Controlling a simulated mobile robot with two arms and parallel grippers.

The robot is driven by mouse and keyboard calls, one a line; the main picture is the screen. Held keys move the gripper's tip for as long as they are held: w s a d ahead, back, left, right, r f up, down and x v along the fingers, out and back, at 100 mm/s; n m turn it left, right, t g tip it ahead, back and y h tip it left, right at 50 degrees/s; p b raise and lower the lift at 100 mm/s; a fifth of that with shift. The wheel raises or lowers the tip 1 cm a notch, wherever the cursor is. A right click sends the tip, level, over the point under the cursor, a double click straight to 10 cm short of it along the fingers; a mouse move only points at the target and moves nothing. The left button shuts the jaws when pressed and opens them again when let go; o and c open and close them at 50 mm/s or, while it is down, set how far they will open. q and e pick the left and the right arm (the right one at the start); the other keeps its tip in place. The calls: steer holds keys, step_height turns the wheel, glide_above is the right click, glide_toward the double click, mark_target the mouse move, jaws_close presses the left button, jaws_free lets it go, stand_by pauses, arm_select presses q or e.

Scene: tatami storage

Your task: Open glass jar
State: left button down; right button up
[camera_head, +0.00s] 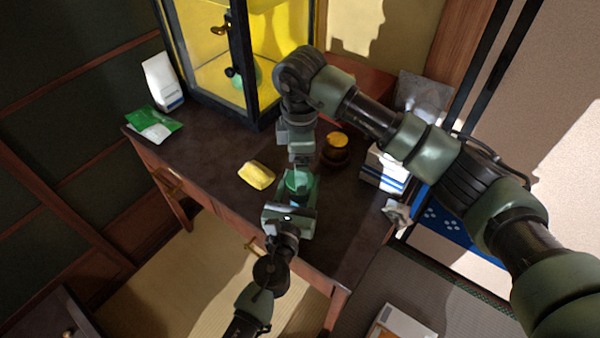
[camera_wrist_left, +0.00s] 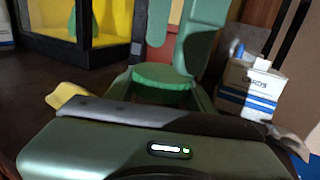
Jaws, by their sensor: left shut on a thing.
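The glass jar (camera_head: 297,184) is green and stands near the front right of the dark desk. My left gripper (camera_head: 298,196) is shut on it, reaching in from the front. In the left wrist view the jar's round green top (camera_wrist_left: 163,75) shows between my left fingers. My right gripper (camera_head: 301,160) comes down from above, right over the jar. Its green fingers (camera_wrist_left: 178,45) show at or just above the jar's top in the left wrist view. I cannot tell whether they touch it or how far they are closed. Most of the jar's body is hidden by my grippers.
A yellow block (camera_head: 257,175) lies left of the jar. A dark pot with an amber top (camera_head: 337,143) and a white-and-blue box (camera_head: 384,170) stand to the right. A glass cabinet (camera_head: 207,105) stands behind. A green-and-white packet (camera_head: 154,124) and white pouch (camera_head: 162,82) are at left.

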arm_select(q)
steer(key=shift+c, duration=2.3)
jaws_free()
